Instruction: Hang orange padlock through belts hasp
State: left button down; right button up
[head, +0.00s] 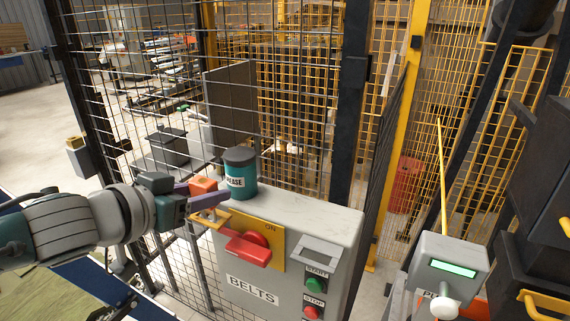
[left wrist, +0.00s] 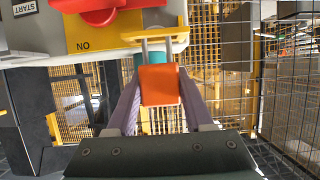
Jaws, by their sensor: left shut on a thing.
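The orange padlock (head: 203,186) is between the purple fingers of my left gripper (head: 203,194), which is shut on it. In the left wrist view the padlock body (left wrist: 160,85) sits between both fingers (left wrist: 160,100), its grey shackle legs pointing to the yellow hasp (left wrist: 155,37). The legs reach the hasp's edge; I cannot tell whether the shackle passes through it. The hasp tab (head: 212,214) sticks out left of the yellow switch plate on the grey BELTS box (head: 285,213). A red switch handle (head: 248,249) is on that plate. My right gripper is not in view.
A teal grease can (head: 240,178) with a dark lid stands on the box top, close behind the padlock. Green START (head: 316,285) and red STOP (head: 311,312) buttons are on the box's right side. Wire mesh fencing (head: 130,110) stands behind. A grey device (head: 450,262) with a screen is at right.

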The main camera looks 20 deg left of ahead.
pick_arm(q)
jog(key=shift+f+b, duration=1)
jog(key=shift+f, duration=0.2)
jog(key=shift+c, duration=1)
grip_release()
jog(key=v, duration=0.9)
jog(key=shift+s+r, duration=0.15)
jog(key=shift+s, duration=0.25)
jog(key=s+d+f+g+y, duration=0.1)
jog(key=s+d+f+g, duration=0.1)
jog(key=s+d+g, duration=0.45)
jog(key=s+d+f+g, duration=0.2)
jog(key=s+d+g, duration=0.15)
jog(key=s, duration=0.65)
notch_tip(320, 180, up, 22)
jog(key=s+m+p, duration=0.1)
jog(key=p, duration=2.1)
jog(key=shift+s+d+r+p, duration=0.2)
jog(key=shift+d+p, duration=0.1)
